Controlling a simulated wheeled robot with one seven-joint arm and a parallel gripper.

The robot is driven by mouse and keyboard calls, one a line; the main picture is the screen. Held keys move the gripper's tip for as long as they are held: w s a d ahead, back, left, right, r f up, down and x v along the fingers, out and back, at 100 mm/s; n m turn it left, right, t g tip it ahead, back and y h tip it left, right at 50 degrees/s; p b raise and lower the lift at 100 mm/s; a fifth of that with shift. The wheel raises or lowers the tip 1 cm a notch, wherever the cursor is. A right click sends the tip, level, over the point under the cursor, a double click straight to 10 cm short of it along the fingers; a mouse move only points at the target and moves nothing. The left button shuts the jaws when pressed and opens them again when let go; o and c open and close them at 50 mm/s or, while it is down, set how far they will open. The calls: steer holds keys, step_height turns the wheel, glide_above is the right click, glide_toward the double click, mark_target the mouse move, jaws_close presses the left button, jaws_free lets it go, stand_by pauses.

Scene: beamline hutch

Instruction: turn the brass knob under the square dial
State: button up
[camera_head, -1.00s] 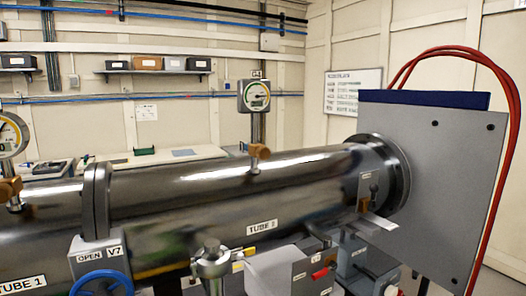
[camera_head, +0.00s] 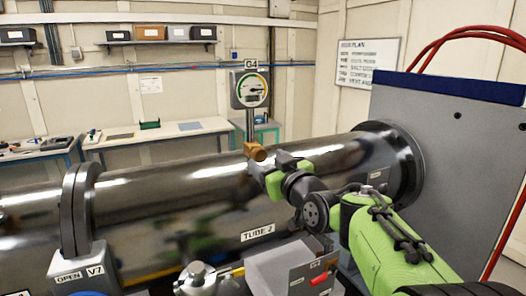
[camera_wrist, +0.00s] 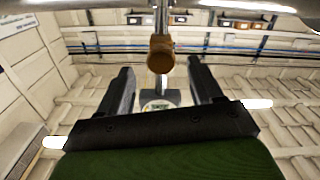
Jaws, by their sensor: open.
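The square dial (camera_head: 250,88), labelled G4, stands on a post above the tube marked TUBE 2 (camera_head: 180,187). The brass knob (camera_head: 256,151) sits on the post under the dial, just above the tube's top. My gripper (camera_head: 272,170) is close to the knob, at its lower right in the head view. In the wrist view the knob (camera_wrist: 161,54) appears ahead of the open fingers (camera_wrist: 160,78), roughly centred between them, with nothing held. The dial (camera_wrist: 160,98) shows partly between the fingers there, its lower part hidden by the gripper body.
A grey panel (camera_head: 445,150) with red hoses (camera_head: 465,38) stands at the right, by the tube's flange. A bench (camera_head: 160,138) and a shelf (camera_head: 160,41) line the back wall.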

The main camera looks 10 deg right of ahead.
mark_target(262, 157)
steer(key=w, duration=0.3)
steer(key=shift+w+a+p, duration=0.2)
steer(key=shift+a+p, duration=0.15)
steer(key=shift+a, duration=0.05)
steer(key=shift+s, duration=0.15)
steer(key=shift+c, duration=0.3)
steer(key=c, duration=1)
